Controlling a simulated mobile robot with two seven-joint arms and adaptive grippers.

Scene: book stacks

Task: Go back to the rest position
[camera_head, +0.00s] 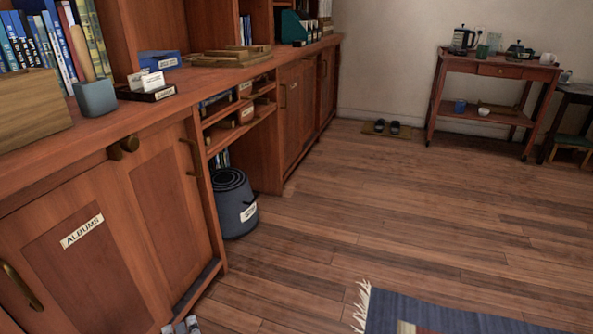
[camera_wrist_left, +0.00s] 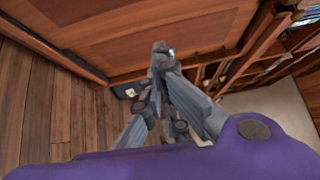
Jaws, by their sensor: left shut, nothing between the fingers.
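My left gripper (camera_head: 181,325) barely shows at the bottom edge of the head view, in front of the lower cabinet door (camera_head: 88,245) labelled ALBUMS. In the left wrist view its grey fingers (camera_wrist_left: 160,49) are closed together with nothing between them. Behind the fingers in that view is a wooden cabinet panel (camera_wrist_left: 130,30). The gap between gripper and cabinet is hard to judge. The rest of the left arm is out of the head view, and my right gripper does not show.
A long wooden cabinet with a counter (camera_head: 190,90) runs along the left. A dark bucket (camera_head: 235,205) stands on the floor under its open shelves. A blue rug (camera_head: 430,315) lies at the lower right. A trolley (camera_head: 495,70) stands far back. The middle floor is clear.

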